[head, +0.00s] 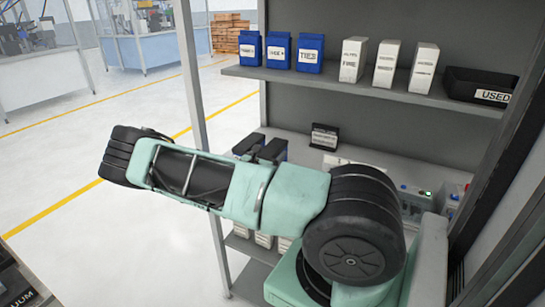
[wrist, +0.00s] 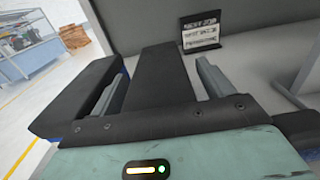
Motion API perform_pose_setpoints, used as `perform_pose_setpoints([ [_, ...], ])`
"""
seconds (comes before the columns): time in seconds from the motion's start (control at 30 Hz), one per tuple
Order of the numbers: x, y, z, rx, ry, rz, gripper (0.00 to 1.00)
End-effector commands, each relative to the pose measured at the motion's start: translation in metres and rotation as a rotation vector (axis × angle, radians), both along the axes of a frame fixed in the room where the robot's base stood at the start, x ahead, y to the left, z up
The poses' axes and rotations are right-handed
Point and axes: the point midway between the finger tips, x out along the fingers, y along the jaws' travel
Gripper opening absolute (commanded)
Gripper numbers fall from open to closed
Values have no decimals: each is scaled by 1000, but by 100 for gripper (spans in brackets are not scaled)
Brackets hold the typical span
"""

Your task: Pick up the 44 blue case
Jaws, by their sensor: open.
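Two black-topped blue cases stand on the bench, mostly behind my arm in the head view: a left one (head: 248,143) and a right one (head: 273,150). In the wrist view my gripper (wrist: 160,82) is open, with one finger on each side of a case's black top (wrist: 162,65). I cannot tell whether the fingers touch it. Another case (wrist: 75,92) lies just left of the left finger, with a strip of blue showing. No number can be read on these cases, so I cannot tell which is 44. The head view does not show my fingers clearly.
A small black label stand (head: 325,137) is on the bench; it also shows in the wrist view (wrist: 200,30). Blue bins (head: 309,54), white boxes (head: 385,64) and a black "USED" tray (head: 480,85) sit on the shelf above. Another dark object (wrist: 300,130) is at lower right in the wrist view.

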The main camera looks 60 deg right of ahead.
Motion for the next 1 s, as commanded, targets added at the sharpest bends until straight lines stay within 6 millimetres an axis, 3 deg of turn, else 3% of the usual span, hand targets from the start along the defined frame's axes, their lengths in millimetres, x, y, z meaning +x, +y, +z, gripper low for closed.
perform_pose_setpoints([
  [0.27, 1, -3, -1, 0, 0, 1, 77],
  [0.4, 1, -3, 0, 0, -1, 1, 38],
  [0.47, 1, -3, 0, 0, -1, 1, 22],
  [0.5, 1, -3, 1, -2, -1, 1, 18],
  [0.77, 1, -3, 4, -3, -2, 1, 18],
  [1.0, 2, -2, 39, -2, -7, 1, 18],
])
